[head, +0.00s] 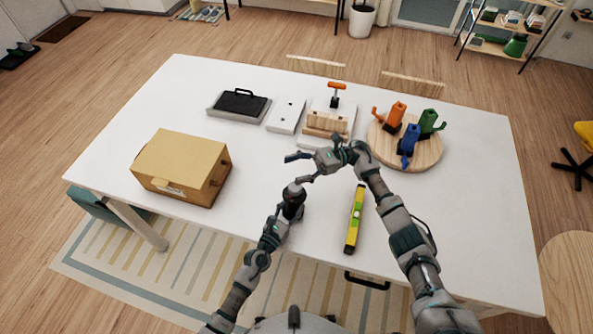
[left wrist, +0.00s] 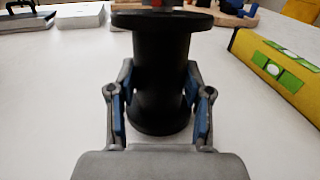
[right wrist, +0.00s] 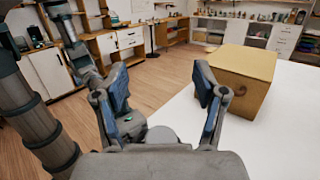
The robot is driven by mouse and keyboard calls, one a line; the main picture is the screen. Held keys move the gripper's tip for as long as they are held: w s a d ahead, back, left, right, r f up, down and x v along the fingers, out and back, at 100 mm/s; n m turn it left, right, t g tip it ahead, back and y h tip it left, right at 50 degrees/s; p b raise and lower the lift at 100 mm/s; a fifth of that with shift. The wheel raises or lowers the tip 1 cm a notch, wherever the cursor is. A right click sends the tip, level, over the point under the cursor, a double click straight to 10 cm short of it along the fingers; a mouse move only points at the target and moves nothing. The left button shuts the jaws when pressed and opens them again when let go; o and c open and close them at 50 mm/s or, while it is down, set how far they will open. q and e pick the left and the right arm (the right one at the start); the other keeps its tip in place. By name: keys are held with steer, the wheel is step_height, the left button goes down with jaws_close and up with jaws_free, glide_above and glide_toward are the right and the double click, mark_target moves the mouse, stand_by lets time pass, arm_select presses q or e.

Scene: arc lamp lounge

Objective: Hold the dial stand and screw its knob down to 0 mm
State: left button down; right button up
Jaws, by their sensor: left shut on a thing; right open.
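The dial stand (head: 293,197) is a dark, spool-shaped post standing upright near the table's front edge, with a pale top (head: 293,187). In the left wrist view the black stand (left wrist: 160,55) fills the middle and its upper part is cut off. My left gripper (left wrist: 162,105) is shut on its waist, one finger on each side. My right gripper (head: 296,168) is open, fingers pointing left, just beyond and above the stand's top. In the right wrist view the open jaws (right wrist: 162,85) hold nothing. The dial's reading cannot be made out.
A cardboard box (head: 181,167) stands to the left. A yellow level (head: 354,220) lies right of the stand.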

steer(key=f+m+t, duration=0.1)
steer(key=f, duration=0.1)
steer(key=d+f+m+t, duration=0.1)
steer(key=t, duration=0.1)
steer(key=s+f+m+t, duration=0.1)
steer(key=f+m+t, duration=0.1)
steer(key=shift+d+f+y, duration=0.3)
steer(key=shift+f+y, duration=0.05)
steer(key=shift+y, duration=0.05)
steer(key=d+f+m+t, duration=0.1)
steer(key=s+d+f+m+t, duration=0.1)
steer(key=t, duration=0.1)
steer(key=d+f+m+t, duration=0.1)
steer(key=t, duration=0.1)
steer(key=shift+s+f+m+h, duration=0.25)
steer(key=shift+m+h, duration=0.05)
steer(key=shift+h, duration=0.1)
steer(key=m+t+h, duration=0.3)
steer(key=m+t, duration=0.1)
steer(key=t, duration=0.3)
glide_toward(302, 191)
steer(key=x, duration=1.2)
steer(key=shift+s+a+r, duration=0.15)
steer(key=shift+s+r, duration=0.05)
steer(key=shift+r, duration=0.1)
steer(key=c, duration=1.2)
